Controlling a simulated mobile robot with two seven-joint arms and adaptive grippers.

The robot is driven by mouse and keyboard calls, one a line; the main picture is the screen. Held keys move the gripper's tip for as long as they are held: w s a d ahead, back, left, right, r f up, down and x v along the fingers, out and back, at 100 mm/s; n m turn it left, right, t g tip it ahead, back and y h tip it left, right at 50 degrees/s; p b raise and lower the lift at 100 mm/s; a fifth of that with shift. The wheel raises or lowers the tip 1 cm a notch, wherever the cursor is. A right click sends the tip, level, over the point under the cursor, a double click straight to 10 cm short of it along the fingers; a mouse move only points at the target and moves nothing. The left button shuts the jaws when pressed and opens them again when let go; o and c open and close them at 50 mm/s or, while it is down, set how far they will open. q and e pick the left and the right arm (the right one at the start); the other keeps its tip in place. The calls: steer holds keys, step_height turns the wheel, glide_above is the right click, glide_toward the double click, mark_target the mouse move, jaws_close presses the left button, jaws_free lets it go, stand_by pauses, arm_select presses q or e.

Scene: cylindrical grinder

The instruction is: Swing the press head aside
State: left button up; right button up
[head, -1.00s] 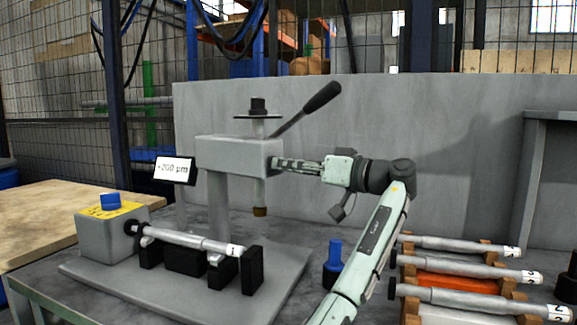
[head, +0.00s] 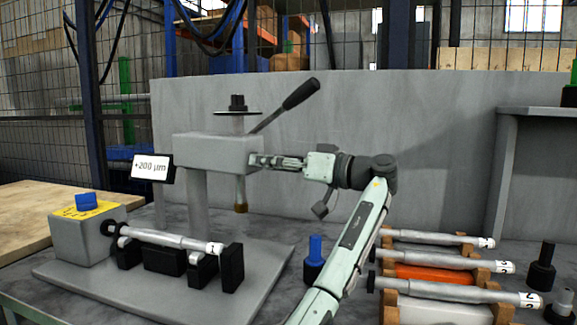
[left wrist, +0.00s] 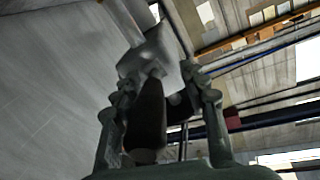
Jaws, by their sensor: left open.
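The grey press head (head: 215,152) sits on its column above a base plate, with a black-tipped lever (head: 300,93) rising to the right and a brass-tipped spindle (head: 240,207) hanging below. My left gripper (head: 254,161) is at the head's right end, below the lever; whether it touches cannot be told. In the left wrist view its open fingers (left wrist: 160,98) stand on both sides of a dark handle (left wrist: 149,118), with the grey press head (left wrist: 155,55) beyond. My right gripper is not in view.
A shaft (head: 170,240) lies on black supports under the press head, beside a grey block with a blue knob (head: 86,200). A display (head: 151,168) reads +200 µm. Several shafts lie in a rack (head: 440,272) at right. A blue-topped post (head: 314,258) stands near my arm.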

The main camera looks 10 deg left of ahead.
arm_select(q)
steer(key=v, duration=1.1)
steer(key=shift+s, duration=0.1)
